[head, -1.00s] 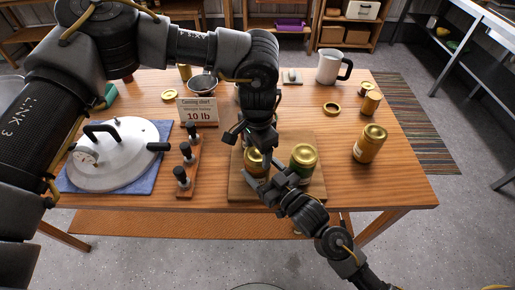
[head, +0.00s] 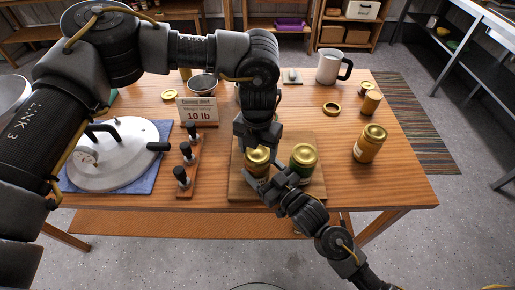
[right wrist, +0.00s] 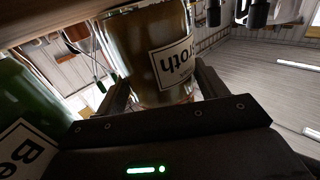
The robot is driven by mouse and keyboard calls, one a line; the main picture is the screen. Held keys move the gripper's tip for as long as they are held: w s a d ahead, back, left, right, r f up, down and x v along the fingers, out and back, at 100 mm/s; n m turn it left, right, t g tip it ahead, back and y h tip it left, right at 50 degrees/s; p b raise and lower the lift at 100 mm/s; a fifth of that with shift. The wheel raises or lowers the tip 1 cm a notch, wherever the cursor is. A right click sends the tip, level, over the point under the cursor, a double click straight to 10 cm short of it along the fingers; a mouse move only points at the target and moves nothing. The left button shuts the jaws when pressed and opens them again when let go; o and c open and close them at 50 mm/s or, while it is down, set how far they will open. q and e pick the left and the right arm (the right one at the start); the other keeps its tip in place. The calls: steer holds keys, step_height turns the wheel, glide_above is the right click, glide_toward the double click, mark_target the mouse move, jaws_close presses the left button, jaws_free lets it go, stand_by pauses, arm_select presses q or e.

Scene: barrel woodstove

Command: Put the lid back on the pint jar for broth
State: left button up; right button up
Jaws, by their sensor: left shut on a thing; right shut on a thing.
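The pint jar for broth (head: 256,170) stands upright on the wooden board, with a gold lid (head: 257,157) at its mouth. Whether the lid is seated or threaded I cannot tell. My left gripper (head: 254,147) comes down from above and is shut on the lid, its fingers partly covering it. My right gripper (head: 262,186) is shut around the jar's body from the front. In the right wrist view the jar (right wrist: 155,50), with its "Broth" label, sits between the right fingers (right wrist: 162,90); its top is out of frame.
A green jar with a gold lid (head: 303,160) stands close to the right on the board (head: 285,190). A black-knobbed rack (head: 186,165) and large pot lid (head: 115,155) lie left. Another gold-lidded jar (head: 369,143) stands right; a mug (head: 332,66) stands behind.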

arm_select(q)
steer(key=m, duration=0.8)
steer(key=shift+m, duration=0.3)
steer(key=o, duration=1.1)
steer(key=shift+r, duration=2.25)
steer(key=shift+c, duration=0.4)
